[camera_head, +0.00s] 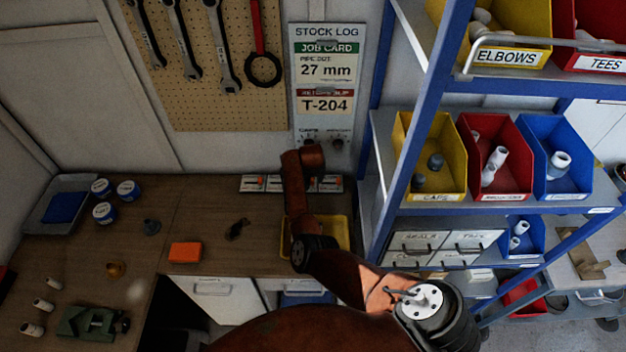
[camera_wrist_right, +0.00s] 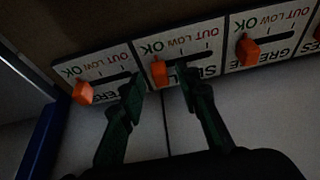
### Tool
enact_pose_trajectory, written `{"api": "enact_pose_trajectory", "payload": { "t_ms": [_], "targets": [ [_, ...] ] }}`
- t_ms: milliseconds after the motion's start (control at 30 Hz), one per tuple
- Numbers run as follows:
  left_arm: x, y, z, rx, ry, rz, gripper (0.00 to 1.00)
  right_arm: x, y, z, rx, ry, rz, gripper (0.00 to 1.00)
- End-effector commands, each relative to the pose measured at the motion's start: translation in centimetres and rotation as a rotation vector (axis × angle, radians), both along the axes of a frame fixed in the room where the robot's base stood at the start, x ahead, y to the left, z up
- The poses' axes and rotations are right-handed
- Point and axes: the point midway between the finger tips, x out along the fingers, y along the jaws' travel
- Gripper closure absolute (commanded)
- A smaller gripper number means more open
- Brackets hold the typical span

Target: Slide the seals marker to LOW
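A row of white stock cards, each with an orange marker on a dark slot, shows in the right wrist view, turned nearly upside down. The middle card (camera_wrist_right: 205,65) has a partly hidden label that appears to read SEALS. Its orange marker (camera_wrist_right: 158,72) sits at the slot's left end in this picture, by OK; LOW is mid-slot and OUT is farther right. My right gripper (camera_wrist_right: 162,84) is open, its dark fingertips on either side of this marker, with no clear contact. In the head view my right arm partly covers the card row (camera_head: 253,183). My left gripper is not in view.
Neighbouring cards have their own orange markers, left (camera_wrist_right: 82,92) and right (camera_wrist_right: 248,51). In the head view a yellow tray (camera_head: 335,232) lies below the cards, an orange block (camera_head: 185,252) is on the bench, and a blue-framed rack (camera_head: 427,110) stands right.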

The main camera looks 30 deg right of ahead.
Motion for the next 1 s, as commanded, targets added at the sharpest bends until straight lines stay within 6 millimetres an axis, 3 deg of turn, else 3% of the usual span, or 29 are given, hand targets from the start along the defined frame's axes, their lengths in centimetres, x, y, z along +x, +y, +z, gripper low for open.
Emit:
{"api": "enact_pose_trajectory", "payload": {
  "t_ms": [400, 833, 1000],
  "targets": [
    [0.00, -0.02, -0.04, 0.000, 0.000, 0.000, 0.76, 0.28, -0.18, -0.71, 0.001, -0.002, -0.001, 0.70],
    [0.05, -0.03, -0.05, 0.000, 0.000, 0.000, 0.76, 0.28, -0.16, -0.70, 0.001, -0.002, -0.001, 1.00],
    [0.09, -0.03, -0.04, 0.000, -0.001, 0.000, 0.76, 0.27, -0.17, -0.70, 0.001, -0.002, -0.001, 1.00]
  ]
}}
